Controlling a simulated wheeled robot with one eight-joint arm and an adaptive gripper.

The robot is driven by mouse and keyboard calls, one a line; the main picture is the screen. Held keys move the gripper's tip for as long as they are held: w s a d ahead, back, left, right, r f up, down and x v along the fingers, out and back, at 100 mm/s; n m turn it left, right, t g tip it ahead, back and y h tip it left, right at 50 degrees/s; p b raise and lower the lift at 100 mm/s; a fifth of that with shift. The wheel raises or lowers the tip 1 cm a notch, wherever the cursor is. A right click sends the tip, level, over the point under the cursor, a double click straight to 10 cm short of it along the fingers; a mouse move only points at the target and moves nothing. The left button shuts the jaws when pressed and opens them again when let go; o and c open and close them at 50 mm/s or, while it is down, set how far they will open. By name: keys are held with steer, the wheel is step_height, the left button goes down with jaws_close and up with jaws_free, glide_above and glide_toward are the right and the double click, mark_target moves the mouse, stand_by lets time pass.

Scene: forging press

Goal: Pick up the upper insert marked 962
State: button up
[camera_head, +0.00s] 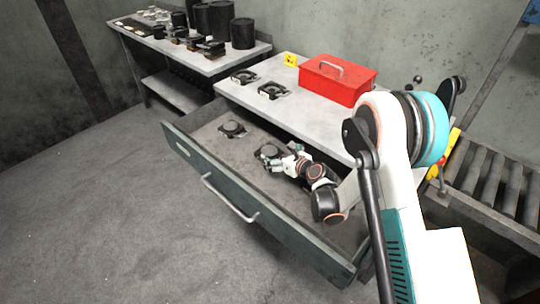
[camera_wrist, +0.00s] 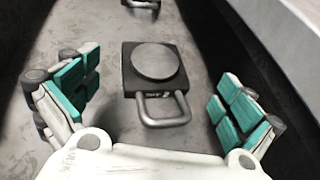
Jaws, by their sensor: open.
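A dark insert (camera_wrist: 155,63) with a square base, a round disc on top and a U-shaped handle lies in the middle of the wrist view. Its handle (camera_wrist: 163,112) points toward my gripper (camera_wrist: 158,85). A small marking shows on its front face, but I cannot read it. My gripper is open, with its teal-padded fingers apart on either side of the handle and nothing between them. In the head view, my gripper (camera_head: 283,158) is low in the open drawer beside this insert (camera_head: 268,152). A second insert (camera_head: 232,128) lies further left; its marking is unreadable.
The drawer (camera_head: 205,172) is pulled out, with walls around the inserts. The workbench top (camera_head: 300,106) above it holds a red toolbox (camera_head: 338,80) and two more dark pieces (camera_head: 273,90). A side table (camera_head: 215,62) holds black cylinders. A roller conveyor (camera_head: 490,180) stands right.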

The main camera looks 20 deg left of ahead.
mark_target(271, 151)
steer(key=b+x, duration=0.1)
steer(key=x, duration=0.1)
steer(key=f+b+x, duration=0.1)
steer(key=x, duration=0.1)
steer(key=shift+s, duration=0.1)
steer(key=shift+w+a, duration=0.3)
steer(key=shift+a, duration=0.1)
steer(key=shift+c, duration=0.2)
steer(key=c, duration=2.1)
